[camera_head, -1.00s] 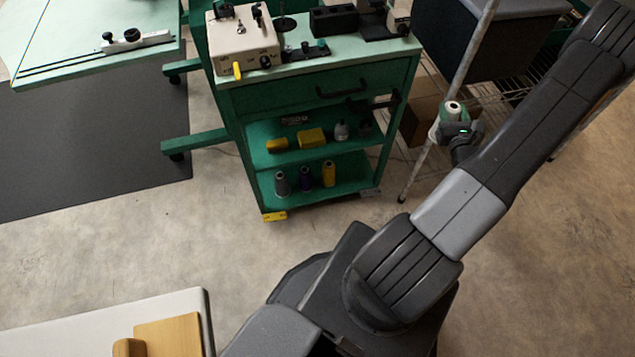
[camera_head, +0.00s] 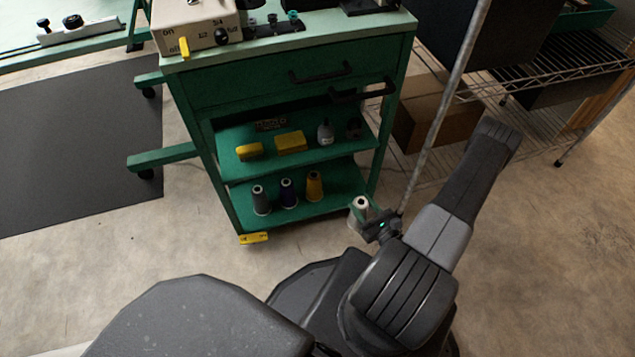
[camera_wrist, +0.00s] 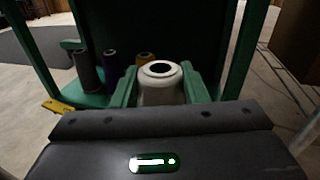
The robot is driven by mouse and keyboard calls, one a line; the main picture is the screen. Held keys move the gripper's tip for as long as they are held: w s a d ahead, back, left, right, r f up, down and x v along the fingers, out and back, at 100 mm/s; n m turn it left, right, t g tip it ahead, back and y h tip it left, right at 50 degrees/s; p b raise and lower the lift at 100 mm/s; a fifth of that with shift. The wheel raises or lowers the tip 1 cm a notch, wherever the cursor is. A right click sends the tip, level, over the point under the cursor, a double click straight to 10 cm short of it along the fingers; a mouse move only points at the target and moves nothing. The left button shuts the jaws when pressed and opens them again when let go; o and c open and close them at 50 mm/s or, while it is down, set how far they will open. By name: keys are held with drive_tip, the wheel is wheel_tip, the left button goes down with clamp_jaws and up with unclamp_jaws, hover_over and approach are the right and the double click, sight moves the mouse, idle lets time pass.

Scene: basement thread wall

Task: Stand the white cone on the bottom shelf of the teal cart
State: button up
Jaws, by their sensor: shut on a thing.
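The white cone (camera_head: 360,207) is upright in my gripper (camera_head: 366,216), just outside the right front corner of the teal cart (camera_head: 280,82). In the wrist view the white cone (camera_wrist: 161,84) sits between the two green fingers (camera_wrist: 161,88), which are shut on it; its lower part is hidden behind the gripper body. The cart's bottom shelf (camera_head: 335,203) holds a grey cone (camera_head: 261,200), a dark purple cone (camera_head: 288,193) and a yellow cone (camera_head: 314,186) in a row. The shelf's right part looks free.
The cart's middle shelf (camera_head: 235,168) holds yellow boxes (camera_head: 290,142) and a small bottle (camera_head: 325,132), above the bottom shelf. A grey pole (camera_head: 440,115) and a wire rack (camera_head: 560,72) stand right of the cart. A yellow block (camera_head: 254,238) is at the cart's left front foot.

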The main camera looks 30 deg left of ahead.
drive_tip(key=w+a+b, duration=0.4)
drive_tip(key=w+a, duration=0.8)
drive_tip(key=a, duration=0.2)
wheel_tip(320, 180, down, 7)
drive_tip(key=b, duration=0.4)
drive_tip(key=shift+w+a, duration=0.15)
drive_tip(key=shift+a, duration=0.15)
drive_tip(key=o, duration=1.3)
drive_tip(key=shift+o, duration=0.2)
drive_tip(key=p+v, duration=0.4)
drive_tip(key=v, duration=0.8)
